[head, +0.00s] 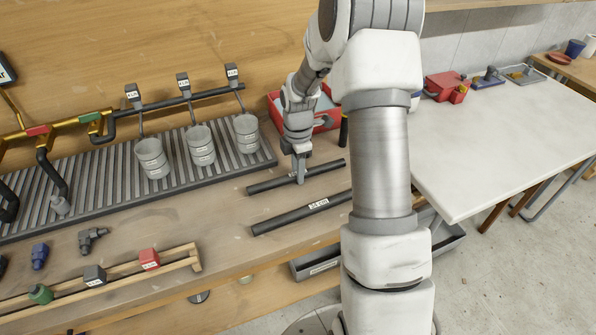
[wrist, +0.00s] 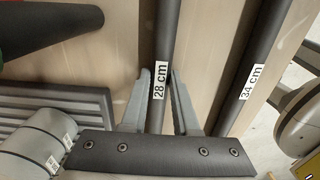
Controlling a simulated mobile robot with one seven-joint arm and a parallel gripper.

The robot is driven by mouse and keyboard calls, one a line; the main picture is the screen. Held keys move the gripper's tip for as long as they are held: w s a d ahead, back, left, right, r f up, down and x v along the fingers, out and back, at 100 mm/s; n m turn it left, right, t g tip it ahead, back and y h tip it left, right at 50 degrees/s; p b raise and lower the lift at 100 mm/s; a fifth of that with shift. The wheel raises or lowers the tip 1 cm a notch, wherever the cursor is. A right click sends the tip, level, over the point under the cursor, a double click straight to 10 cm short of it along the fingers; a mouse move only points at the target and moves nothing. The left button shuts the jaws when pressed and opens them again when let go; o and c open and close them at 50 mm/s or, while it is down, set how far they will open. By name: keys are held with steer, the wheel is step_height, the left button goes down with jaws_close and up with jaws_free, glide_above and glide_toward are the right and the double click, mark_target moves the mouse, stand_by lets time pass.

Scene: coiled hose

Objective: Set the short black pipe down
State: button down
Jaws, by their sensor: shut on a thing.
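The short black pipe (head: 325,168), labelled 28 cm, lies level over the wooden bench, just behind a longer black pipe (head: 275,222) labelled 34 cm. My gripper (head: 299,178) points down and is shut on the short pipe near its middle. In the wrist view the short pipe (wrist: 163,35) runs between my two grey fingers (wrist: 160,82), with its label showing. The 34 cm pipe (wrist: 252,75) lies to its right there, apart from it. Whether the short pipe touches the bench or hangs slightly above it, I cannot tell.
A grey ribbed rack (head: 110,175) with several grey cups (head: 201,147) stands left. A red bin (head: 275,98) and an upright black pipe (head: 343,130) stand behind my gripper. A white table (head: 490,135) is right. Bare bench (head: 200,225) lies left of the pipes.

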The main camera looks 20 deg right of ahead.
steer(key=shift+f, duration=0.2)
steer(key=c, duration=0.7)
jaws_free()
steer(key=shift+r, duration=0.1)
steer(key=shift+o, duration=0.2)
